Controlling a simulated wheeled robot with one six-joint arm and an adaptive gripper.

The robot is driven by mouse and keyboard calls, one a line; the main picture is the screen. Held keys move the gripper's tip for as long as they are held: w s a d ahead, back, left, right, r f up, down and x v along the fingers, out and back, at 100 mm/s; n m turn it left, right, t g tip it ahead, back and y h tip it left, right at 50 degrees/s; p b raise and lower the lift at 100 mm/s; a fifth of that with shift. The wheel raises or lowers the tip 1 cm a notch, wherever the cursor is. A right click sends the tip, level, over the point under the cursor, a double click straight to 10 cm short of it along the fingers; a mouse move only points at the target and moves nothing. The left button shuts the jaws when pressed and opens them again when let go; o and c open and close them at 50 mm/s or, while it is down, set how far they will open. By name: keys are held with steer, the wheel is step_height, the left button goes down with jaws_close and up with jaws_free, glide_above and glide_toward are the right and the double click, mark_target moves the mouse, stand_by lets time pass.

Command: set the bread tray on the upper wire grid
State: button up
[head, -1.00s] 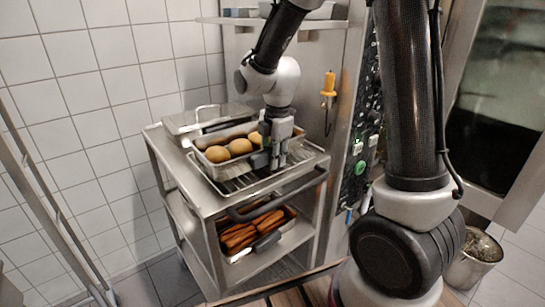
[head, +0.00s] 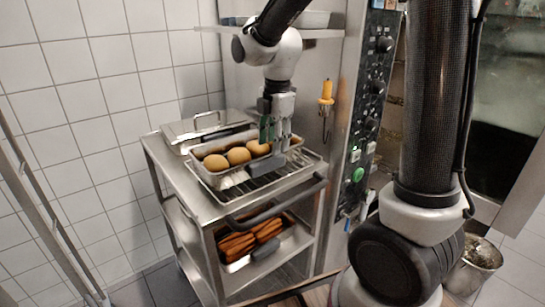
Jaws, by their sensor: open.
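The bread tray (head: 208,178) is a metal tray with several round golden rolls (head: 238,156), on top of the steel trolley. It lies level over the back part of the upper wire grid (head: 266,186), whose front bars are bare. I cannot tell whether its whole underside rests on the bars. A grey grip block (head: 266,162) is on the tray's near right side. My gripper (head: 275,143) points down, open, just above that block and the tray's right end. Its fingers look clear of the block, though the small gap is hard to judge. The far right of the tray is hidden behind it.
A lidded steel pan (head: 205,124) stands behind the tray. The trolley's lower shelf holds a tray of brown sticks (head: 250,240). A push handle (head: 275,203) crosses the trolley's front. A control panel (head: 367,110) and a yellow-handled probe (head: 326,98) are to the right.

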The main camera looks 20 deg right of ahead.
step_height(320, 180, up, 4)
steer(key=shift+s+f, duration=0.15)
steer(key=shift+f, duration=0.05)
steer(key=s+d+r+m+t, duration=0.1)
steer(key=s+d+r+m, duration=0.1)
steer(key=s+d+m, duration=0.4)
steer(key=s+d+r+m+t, duration=0.2)
steer(key=s+d+m, duration=0.3)
steer(key=s+m, duration=1)
steer(key=shift+d, duration=0.35)
steer(key=shift+r, duration=0.1)
steer(key=shift+c, duration=0.2)
